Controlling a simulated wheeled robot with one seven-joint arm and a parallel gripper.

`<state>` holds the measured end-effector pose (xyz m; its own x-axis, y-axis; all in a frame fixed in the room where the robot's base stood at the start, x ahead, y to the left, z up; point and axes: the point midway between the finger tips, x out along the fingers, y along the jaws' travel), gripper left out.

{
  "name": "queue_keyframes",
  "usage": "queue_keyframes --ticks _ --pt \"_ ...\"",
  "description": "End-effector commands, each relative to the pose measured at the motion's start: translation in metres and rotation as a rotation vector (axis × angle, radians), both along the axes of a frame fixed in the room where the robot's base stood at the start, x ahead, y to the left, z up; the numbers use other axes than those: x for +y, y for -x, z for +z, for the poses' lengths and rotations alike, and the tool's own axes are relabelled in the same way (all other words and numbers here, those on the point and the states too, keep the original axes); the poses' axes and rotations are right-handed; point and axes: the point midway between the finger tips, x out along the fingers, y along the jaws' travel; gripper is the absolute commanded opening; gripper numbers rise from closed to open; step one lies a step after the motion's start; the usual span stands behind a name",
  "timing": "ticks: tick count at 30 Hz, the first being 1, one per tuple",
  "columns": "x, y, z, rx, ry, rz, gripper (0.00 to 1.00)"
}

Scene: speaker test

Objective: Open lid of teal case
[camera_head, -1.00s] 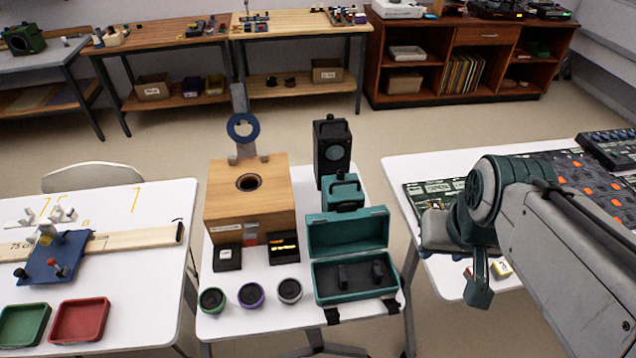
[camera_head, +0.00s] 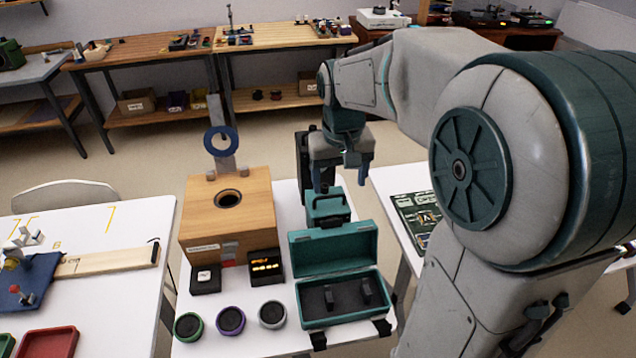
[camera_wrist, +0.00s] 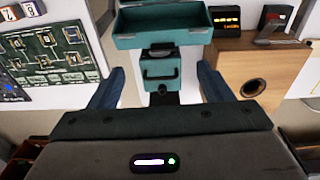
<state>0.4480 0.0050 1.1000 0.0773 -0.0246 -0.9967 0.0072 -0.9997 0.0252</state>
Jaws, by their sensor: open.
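A large teal case (camera_head: 343,312) stands open on the middle table in the head view. Its lid (camera_head: 335,248) is raised at the back, and two small black pieces show inside. In the wrist view the large teal case (camera_wrist: 165,38) is at the top. A smaller teal case (camera_head: 327,205) with a handle stands right behind it, closed as far as I see; the wrist view shows it too (camera_wrist: 160,68). My gripper (camera_head: 342,182) is open and empty, above and behind the smaller case. In the wrist view this case lies between the fingertips, seemingly beyond them.
A black device (camera_head: 301,165) stands behind the small case, partly hidden by my gripper. A wooden box (camera_head: 205,218) with a blue ring (camera_head: 221,140) stands left. Several round cups (camera_head: 231,320) line the table's front. A right-hand table holds a green board (camera_head: 413,218).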

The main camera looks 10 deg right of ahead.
Motion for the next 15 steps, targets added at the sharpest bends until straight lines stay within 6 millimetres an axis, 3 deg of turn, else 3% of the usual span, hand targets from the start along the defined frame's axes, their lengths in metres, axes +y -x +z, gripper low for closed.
queue_keyframes --ticks 1,6,15 --pt "-0.001 -0.015 -0.012 0.021 -0.005 -0.001 0.73" --pt "-0.002 -0.045 -0.030 0.063 -0.019 -0.005 0.73" --pt "-0.003 -0.055 -0.051 0.082 -0.025 -0.008 0.73"
